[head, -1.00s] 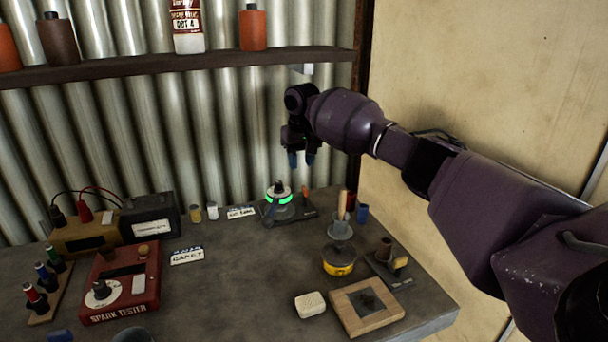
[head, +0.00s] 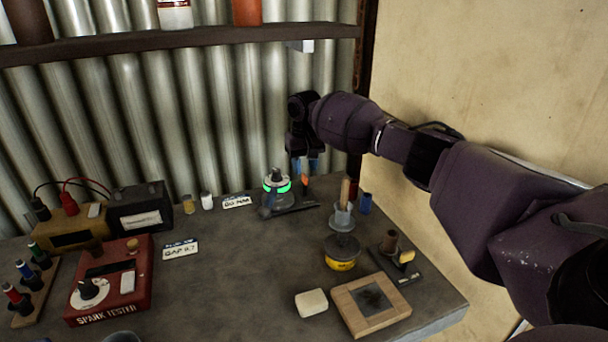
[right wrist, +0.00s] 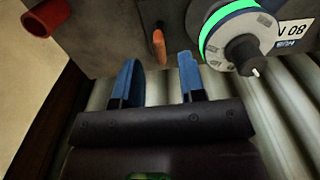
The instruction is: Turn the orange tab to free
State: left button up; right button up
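The orange tab (head: 305,181) stands up at the right end of a dark base plate (head: 293,207) at the back of the bench. On the same plate, to its left, is a grey round device with a glowing green ring (head: 277,186). My right gripper (head: 305,167) points down just above the tab, its blue fingers apart and empty. In the right wrist view the tab (right wrist: 159,48) appears between and beyond the open fingertips (right wrist: 158,66), and the green-ringed device (right wrist: 236,34) is beside the right-hand finger. Contact with the tab cannot be made out. My left gripper is out of view.
A red spark tester (head: 112,283) is at left. A shelf (head: 180,43) runs above along the corrugated wall. The middle bench is clear.

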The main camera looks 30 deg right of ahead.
aim_at(305, 185)
jog(key=shift+f, duration=1.4)
grip_shut()
